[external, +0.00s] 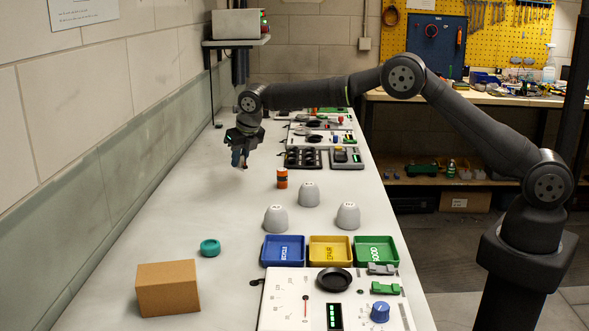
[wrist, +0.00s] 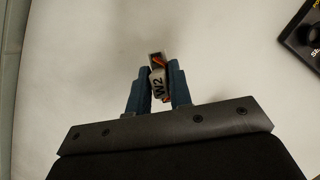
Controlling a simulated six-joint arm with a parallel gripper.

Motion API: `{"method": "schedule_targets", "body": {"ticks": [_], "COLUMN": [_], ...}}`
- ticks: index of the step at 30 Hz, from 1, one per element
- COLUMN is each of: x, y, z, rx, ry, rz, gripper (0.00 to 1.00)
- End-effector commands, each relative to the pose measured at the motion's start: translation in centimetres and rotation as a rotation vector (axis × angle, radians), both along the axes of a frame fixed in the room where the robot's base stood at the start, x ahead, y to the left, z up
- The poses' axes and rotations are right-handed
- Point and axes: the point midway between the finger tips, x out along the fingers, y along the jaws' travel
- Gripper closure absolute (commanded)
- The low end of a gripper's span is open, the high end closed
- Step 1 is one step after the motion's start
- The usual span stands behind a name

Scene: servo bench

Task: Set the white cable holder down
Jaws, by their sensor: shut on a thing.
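My gripper (external: 240,158) hangs above the left part of the bench, pointing down. In the wrist view its blue fingers (wrist: 158,92) are shut on the white cable holder (wrist: 157,88), a small whitish piece marked "W2" with some orange on it. In the external view the holder is small and mostly hidden by the fingers. Bare white bench top (external: 215,190) lies below; I cannot tell how large the gap is.
An orange and black cylinder (external: 282,178) and several grey domes (external: 309,194) stand nearer the camera. A teal round piece (external: 210,247), a cardboard box (external: 167,288) and blue (external: 283,250), yellow (external: 330,250) and green trays (external: 376,250) are farther forward. Panels (external: 305,158) line the right edge.

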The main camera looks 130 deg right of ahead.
Motion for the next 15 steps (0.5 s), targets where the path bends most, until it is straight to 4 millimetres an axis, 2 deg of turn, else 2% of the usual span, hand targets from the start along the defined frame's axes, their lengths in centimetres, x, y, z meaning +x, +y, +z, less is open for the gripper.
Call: {"method": "schedule_targets", "body": {"ticks": [5,10,15], "x": [1.7,1.8,1.8], "y": [-0.2,-0.1,-0.1], "z": [-1.0,-2.2,-4.7], "rx": [0.0,0.001,0.0], "ry": [0.0,0.001,-0.001], "rz": [-0.001,-0.001,0.0], "gripper": [1.0,1.0,1.0]}}
